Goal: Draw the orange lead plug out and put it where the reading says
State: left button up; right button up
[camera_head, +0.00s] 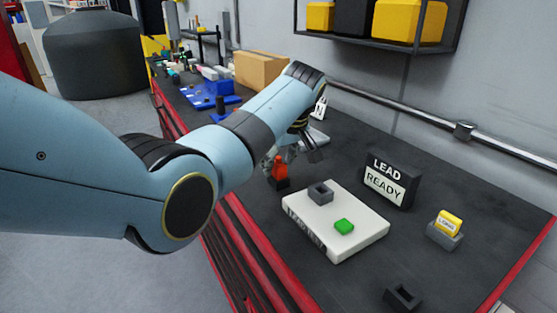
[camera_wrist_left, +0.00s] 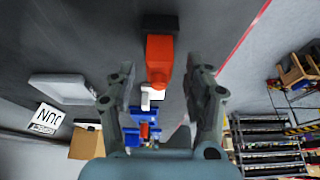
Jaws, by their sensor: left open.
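The orange lead plug (camera_head: 281,168) stands in a dark socket (camera_head: 279,184) on the bench, left of the white panel. My left gripper (camera_head: 296,150) is open at the plug, partly hidden by my wrist. In the left wrist view the orange plug (camera_wrist_left: 159,62) lies between the open fingers (camera_wrist_left: 158,72), apart from both, with its dark socket (camera_wrist_left: 160,22) beyond. The dark sign (camera_head: 390,180) reads "LEAD READY". The white panel (camera_head: 365,243) carries an empty grey socket (camera_head: 320,192) and a green block (camera_head: 344,226).
A yellow labelled plug (camera_head: 449,222) sits in a grey holder (camera_head: 444,238) at the right. An empty dark holder (camera_head: 403,297) is at the front. Blue trays (camera_head: 205,92) and a cardboard box (camera_head: 258,70) stand at the back.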

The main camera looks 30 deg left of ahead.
pick_arm(q)
jog(key=v, duration=1.2)
jog(key=shift+s+f, duration=0.1)
jog(key=shift+f, duration=0.05)
